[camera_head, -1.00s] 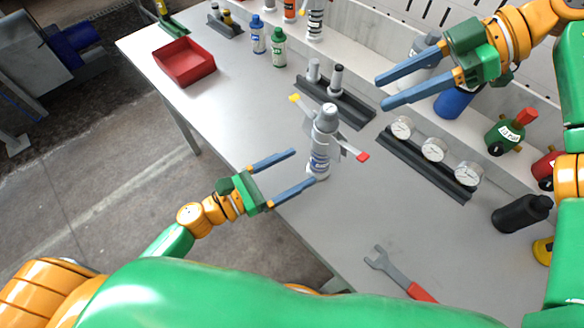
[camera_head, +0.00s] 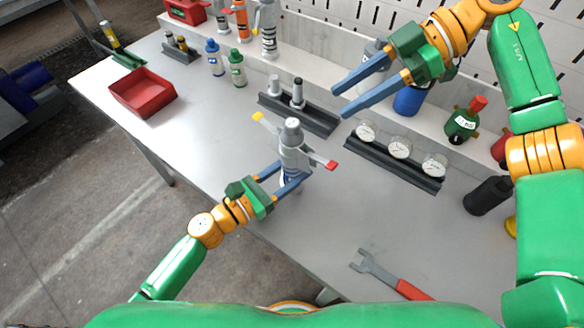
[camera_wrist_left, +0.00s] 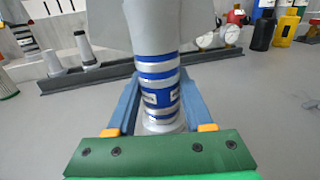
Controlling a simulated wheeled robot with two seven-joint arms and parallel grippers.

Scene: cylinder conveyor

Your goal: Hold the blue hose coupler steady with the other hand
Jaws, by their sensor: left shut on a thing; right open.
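The blue hose coupler (camera_head: 292,143) stands upright on the grey table, a grey cylinder with blue bands low on its body. A crossbar with a yellow end and a red end sticks out from its sides. My left gripper (camera_head: 291,174) is shut on its lower, blue-banded part. In the left wrist view the coupler's blue bands (camera_wrist_left: 157,84) sit between the two fingers, and its top is out of frame. My right gripper (camera_head: 340,102) is open and empty above the back of the table, apart from the coupler.
A dark rack with two fittings (camera_head: 298,112) and a dark rail of gauges (camera_head: 395,164) lie behind the coupler. A wrench (camera_head: 388,275) lies at the front right. A red tray (camera_head: 143,93) and small bottles are at the left and back. The table's near edge is close.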

